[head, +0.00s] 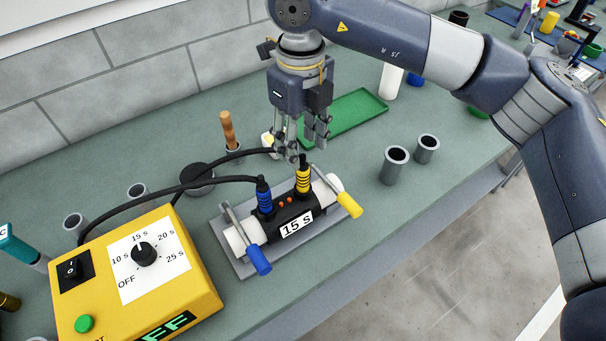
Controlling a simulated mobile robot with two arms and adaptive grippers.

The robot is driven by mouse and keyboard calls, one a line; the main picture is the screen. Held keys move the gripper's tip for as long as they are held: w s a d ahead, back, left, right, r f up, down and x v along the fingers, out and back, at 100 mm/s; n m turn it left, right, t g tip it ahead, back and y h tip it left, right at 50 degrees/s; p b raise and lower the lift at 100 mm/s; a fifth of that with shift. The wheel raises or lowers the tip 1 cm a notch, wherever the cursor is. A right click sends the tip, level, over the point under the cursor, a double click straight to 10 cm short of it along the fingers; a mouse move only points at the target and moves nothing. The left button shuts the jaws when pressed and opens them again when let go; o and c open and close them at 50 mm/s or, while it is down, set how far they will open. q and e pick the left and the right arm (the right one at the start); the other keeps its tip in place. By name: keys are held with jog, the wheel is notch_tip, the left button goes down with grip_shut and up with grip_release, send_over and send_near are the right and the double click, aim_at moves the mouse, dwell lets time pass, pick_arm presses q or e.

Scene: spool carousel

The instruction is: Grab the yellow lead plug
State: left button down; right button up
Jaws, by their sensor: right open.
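The yellow lead plug (303,181) stands upright on the black fitting (297,213) labelled "15 S", at its right end. A black cable runs from near its top to the left. The blue lead plug (264,196) stands at the left end of the same fitting. My right gripper (301,156) points down just above the yellow plug, with its fingers apart and nothing visibly held. The fingertips are close to the plug's top, and I cannot tell whether they touch it. My left gripper is not in view.
A yellow control box (195,285) with a dial stands at the front left. Yellow (349,205) and blue (258,259) clamp handles flank the fitting. Grey cups (394,166) stand to the right, and a green tray (352,113) lies behind. The bench's front edge is near the right.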

aim_at(303, 168)
notch_tip(303, 168, down, 4)
jog(key=shift+f+p, duration=0.2)
jog(key=shift+p, duration=0.4)
notch_tip(303, 168, down, 4)
jog(key=p, duration=0.3)
jog(key=shift+s+d+f, duration=0.1)
jog(key=shift+d+f, duration=0.05)
jog(key=shift+f, duration=0.55)
jog(key=shift+c, duration=0.6)
grip_shut()
